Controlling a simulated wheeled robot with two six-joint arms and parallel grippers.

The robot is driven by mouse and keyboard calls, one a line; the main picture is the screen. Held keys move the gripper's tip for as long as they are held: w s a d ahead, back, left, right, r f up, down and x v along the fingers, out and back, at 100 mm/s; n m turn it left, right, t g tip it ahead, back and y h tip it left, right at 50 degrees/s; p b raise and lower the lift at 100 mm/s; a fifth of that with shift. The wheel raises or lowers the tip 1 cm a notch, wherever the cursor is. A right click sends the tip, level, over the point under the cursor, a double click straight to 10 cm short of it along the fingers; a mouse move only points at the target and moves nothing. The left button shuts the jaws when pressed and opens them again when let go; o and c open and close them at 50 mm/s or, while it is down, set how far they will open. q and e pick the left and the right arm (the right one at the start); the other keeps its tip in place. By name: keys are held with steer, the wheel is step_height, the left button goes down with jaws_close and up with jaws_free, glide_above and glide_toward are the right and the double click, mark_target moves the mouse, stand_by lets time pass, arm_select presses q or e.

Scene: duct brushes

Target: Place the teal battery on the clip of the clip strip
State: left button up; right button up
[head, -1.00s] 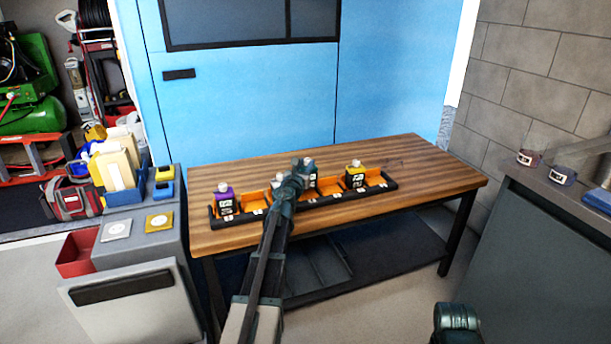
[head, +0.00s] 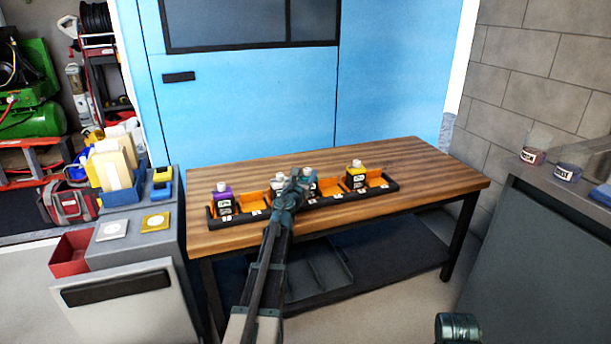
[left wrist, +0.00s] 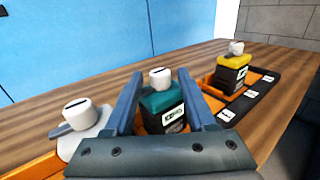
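The clip strip (head: 335,199) is a long black tray with orange clips on the wooden table. My left gripper (head: 298,180) is over its middle. In the left wrist view, the fingers (left wrist: 160,92) flank the teal battery (left wrist: 165,110), which has a white cap and a white label, and appear shut on it. The battery looks upright; its lower end is hidden, so I cannot tell whether it touches a clip. A purple battery (head: 222,202), a white battery (head: 278,183) and a yellow battery (head: 356,176) stand in the strip.
The white battery (left wrist: 85,130) is close left of my left fingers; the yellow one (left wrist: 232,72) is farther right. Bare wooden tabletop (head: 425,170) lies right of the strip. A grey cabinet (head: 130,243) with a red bin (head: 74,254) stands left; a counter (head: 560,230) with jars stands right.

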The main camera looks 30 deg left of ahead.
arm_select(q)
steer(key=shift+r, duration=0.15)
steer(key=v, duration=1.2)
